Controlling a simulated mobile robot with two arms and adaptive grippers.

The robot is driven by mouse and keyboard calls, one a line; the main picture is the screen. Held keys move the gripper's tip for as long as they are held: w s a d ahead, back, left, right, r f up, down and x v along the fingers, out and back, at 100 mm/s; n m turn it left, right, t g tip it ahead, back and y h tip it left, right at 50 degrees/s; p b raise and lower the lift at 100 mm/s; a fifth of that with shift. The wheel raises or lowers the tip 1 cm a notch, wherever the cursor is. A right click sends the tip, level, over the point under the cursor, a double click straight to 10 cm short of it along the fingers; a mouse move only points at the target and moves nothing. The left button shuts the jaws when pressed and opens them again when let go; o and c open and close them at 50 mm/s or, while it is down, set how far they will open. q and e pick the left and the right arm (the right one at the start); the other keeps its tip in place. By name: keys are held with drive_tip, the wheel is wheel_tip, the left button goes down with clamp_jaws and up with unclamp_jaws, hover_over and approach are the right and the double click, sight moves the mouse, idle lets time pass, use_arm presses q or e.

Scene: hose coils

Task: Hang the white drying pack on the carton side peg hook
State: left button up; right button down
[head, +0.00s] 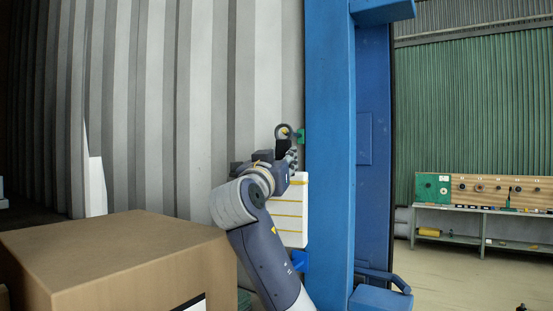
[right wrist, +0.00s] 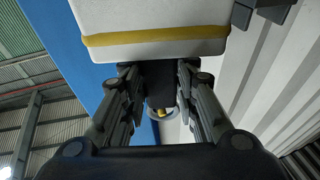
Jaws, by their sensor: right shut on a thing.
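The white drying pack (head: 291,216), banded with yellow strips, hangs upright below my right gripper (head: 284,152) beside the blue post. In the right wrist view, the pack (right wrist: 150,25) fills the top, and my right gripper (right wrist: 158,88) is shut on its dark strap. A grey ring (head: 284,131) stands above the gripper at the strap's end, with yellow showing inside; the ring (right wrist: 162,112) also shows beyond the fingers. A small green peg mount (head: 301,136) is right next to the ring. I cannot tell whether the ring is around the peg.
A brown carton (head: 120,255) stands at lower left. A tall blue post (head: 330,150) rises right of the pack, with a blue bracket (head: 300,261) low beside it. Corrugated grey wall (head: 200,100) is behind. A bench (head: 485,212) with a wooden peg panel stands far right.

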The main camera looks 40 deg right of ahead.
drive_tip(key=shift+w+d+p, duration=0.2)
drive_tip(key=shift+d, duration=0.55)
drive_tip(key=shift+w+d+p, duration=0.15)
drive_tip(key=shift+w+d, duration=0.05)
drive_tip(key=shift+d, duration=0.5)
drive_tip(key=shift+w+d+f+b, duration=0.1)
drive_tip(key=shift+d+f+b, duration=0.2)
drive_tip(key=shift+f+b, duration=0.2)
drive_tip(key=shift+r, duration=0.1)
drive_tip(key=c, duration=1.2)
unclamp_jaws()
drive_tip(key=shift+s+a, duration=0.2)
drive_tip(key=shift+a, duration=0.15)
drive_tip(key=shift+b+v, duration=1.2)
drive_tip(key=shift+v, duration=0.7)
